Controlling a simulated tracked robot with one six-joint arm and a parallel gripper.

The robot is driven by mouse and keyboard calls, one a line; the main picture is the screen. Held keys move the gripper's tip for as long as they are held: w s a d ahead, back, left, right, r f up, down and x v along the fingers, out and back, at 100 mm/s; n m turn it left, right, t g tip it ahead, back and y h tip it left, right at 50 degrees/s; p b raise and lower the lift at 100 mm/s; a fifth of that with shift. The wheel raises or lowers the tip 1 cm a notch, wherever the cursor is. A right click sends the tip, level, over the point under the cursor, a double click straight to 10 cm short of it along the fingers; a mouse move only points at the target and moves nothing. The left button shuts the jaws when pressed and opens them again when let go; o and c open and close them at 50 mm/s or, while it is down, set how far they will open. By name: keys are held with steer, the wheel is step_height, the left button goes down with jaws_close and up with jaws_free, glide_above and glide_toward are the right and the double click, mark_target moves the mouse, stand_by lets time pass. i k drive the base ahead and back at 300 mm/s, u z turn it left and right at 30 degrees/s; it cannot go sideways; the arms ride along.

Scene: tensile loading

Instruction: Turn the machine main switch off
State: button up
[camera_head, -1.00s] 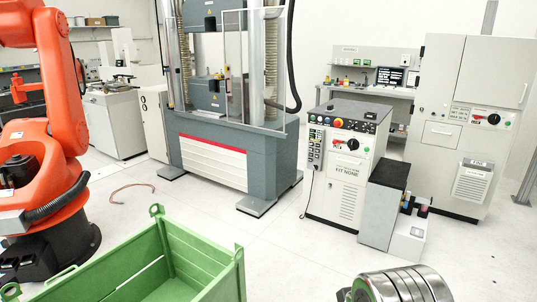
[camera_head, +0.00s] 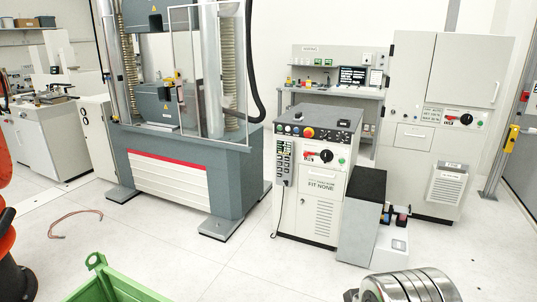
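Two machine cabinets carry rotary switches. The lower control cabinet (camera_head: 317,215) stands right of the testing machine. Its front has a round black rotary switch (camera_head: 326,156), with a red part to its left and a green dot to its right. The taller cabinet (camera_head: 400,85) behind has a similar black rotary switch (camera_head: 466,119) on a panel with a red part and a green button. The labels are too small to read, so I cannot tell which is the main switch or either switch's position. My gripper is not in view.
The grey testing machine (camera_head: 185,165) stands left of centre. A dark-topped box (camera_head: 362,215) stands beside the control cabinet. A green crate (camera_head: 115,285) and metal discs (camera_head: 410,288) lie in front. A reddish cable loop (camera_head: 75,222) lies on the floor. Floor between is clear.

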mark_target(327, 156)
steer(key=z, duration=0.25)
steer(key=i, duration=1.05)
steer(key=u, duration=0.45)
steer(key=i, duration=2.45)
